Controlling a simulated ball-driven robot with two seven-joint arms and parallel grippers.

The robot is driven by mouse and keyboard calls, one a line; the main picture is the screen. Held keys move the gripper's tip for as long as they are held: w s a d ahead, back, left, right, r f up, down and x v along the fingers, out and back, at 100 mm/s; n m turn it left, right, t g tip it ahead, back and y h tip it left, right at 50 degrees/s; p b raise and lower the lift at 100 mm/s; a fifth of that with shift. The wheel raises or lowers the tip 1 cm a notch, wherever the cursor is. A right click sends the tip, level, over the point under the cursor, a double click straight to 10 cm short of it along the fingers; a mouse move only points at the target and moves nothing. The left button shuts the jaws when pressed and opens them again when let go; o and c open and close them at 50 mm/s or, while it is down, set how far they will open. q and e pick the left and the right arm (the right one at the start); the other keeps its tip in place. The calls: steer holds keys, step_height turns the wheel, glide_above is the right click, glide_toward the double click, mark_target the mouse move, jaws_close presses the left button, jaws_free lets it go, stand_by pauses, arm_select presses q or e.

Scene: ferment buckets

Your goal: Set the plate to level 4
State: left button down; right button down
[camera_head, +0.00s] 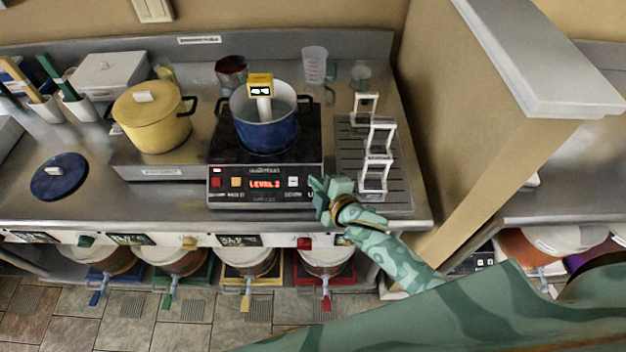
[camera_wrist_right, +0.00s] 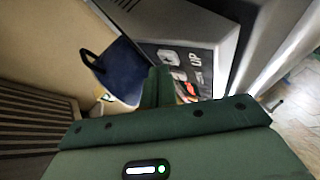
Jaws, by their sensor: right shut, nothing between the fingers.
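The induction plate (camera_head: 222,150) is a black-topped unit with a blue pot (camera_head: 268,132) on it. Its front panel (camera_head: 262,198) has a red display (camera_head: 265,184) that reads LEVEL and a small digit, apparently 2. A red button (camera_head: 216,183) and an orange button (camera_head: 236,182) sit left of the display, a white button (camera_head: 293,182) right of it. My right gripper (camera_head: 318,190) is shut and empty, just right of the white button; I cannot tell whether it touches the panel. The right wrist view shows its closed fingers (camera_wrist_right: 157,88) before the lettered panel (camera_wrist_right: 197,68). My left gripper is out of view.
A yellow pot (camera_head: 150,122) stands left of the plate and a blue lid (camera_head: 60,178) lies farther left. A grey drain rack (camera_head: 397,190) with white stands is on the right, beside a tan wall (camera_head: 440,130). Several ferment buckets (camera_head: 250,262) sit below the counter edge.

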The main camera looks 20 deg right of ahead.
steer(key=shift+w+f, duration=0.15)
steer(key=shift+f, duration=0.2)
stand_by(0.6)
stand_by(0.3)
steer(key=shift+s+r+p, duration=0.4)
steer(key=shift+r+p, duration=0.3)
steer(key=shift+r, duration=0.05)
steer(key=shift+f, duration=0.15)
steer(key=shift+w+f, duration=0.25)
